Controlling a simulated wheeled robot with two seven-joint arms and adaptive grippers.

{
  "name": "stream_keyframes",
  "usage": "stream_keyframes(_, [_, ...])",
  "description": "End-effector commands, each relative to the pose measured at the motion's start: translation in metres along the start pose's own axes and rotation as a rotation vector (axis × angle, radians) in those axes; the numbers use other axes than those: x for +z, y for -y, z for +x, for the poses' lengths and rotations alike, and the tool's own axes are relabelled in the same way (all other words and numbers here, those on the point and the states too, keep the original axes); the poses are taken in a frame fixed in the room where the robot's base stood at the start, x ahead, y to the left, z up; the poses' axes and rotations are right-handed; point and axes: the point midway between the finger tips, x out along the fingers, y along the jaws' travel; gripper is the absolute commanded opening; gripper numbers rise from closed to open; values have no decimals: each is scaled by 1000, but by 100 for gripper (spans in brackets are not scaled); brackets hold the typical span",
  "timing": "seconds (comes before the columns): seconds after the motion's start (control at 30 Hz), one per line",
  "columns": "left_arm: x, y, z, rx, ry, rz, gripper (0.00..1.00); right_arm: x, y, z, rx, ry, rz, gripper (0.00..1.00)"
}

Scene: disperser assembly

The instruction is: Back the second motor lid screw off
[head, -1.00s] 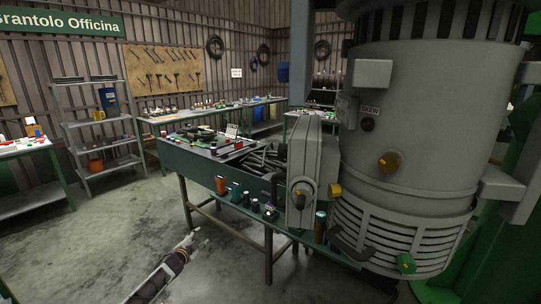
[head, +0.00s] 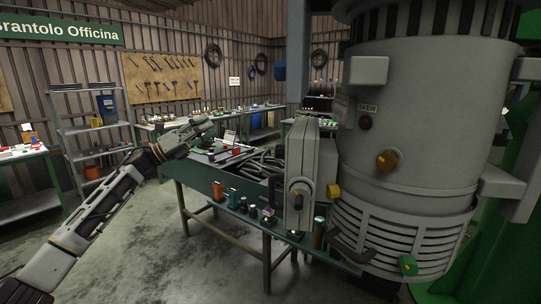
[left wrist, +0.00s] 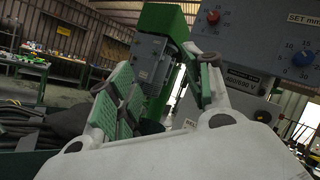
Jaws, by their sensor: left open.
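The large grey cylindrical machine body (head: 430,120) fills the right of the head view. I cannot tell which part is the second motor lid screw. My left gripper (head: 203,128) is raised at the left of the bench, well apart from the machine. Its spread, green-padded fingers (left wrist: 165,75) show empty in the left wrist view. My right gripper is out of view.
The green bench (head: 205,180) carries dark cables and, along its front edge, several small bottles. A control panel (left wrist: 262,45) with red and blue knobs is at the right of the wrist view. Shelves (head: 95,130) stand at the back left. The floor in front is clear.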

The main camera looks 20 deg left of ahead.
Motion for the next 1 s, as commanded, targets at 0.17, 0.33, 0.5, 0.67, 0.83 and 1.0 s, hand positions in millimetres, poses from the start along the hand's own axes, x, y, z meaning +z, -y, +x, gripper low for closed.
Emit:
stream_keyframes(0.17, [-30,67,12,-147,-183,263,50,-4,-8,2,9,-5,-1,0])
stream_keyframes(0.33, [-67,112,9,-297,-336,493,50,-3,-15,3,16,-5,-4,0])
stream_keyframes(0.5, [-102,141,-2,-446,-454,684,50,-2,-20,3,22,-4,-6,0])
stream_keyframes(0.67, [-120,154,-11,-539,-511,785,50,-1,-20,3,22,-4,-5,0])
stream_keyframes(0.83, [-126,157,-14,-567,-527,816,50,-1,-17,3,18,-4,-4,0])
stream_keyframes(1.0, [-126,157,-14,-566,-526,814,50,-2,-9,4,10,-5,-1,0])
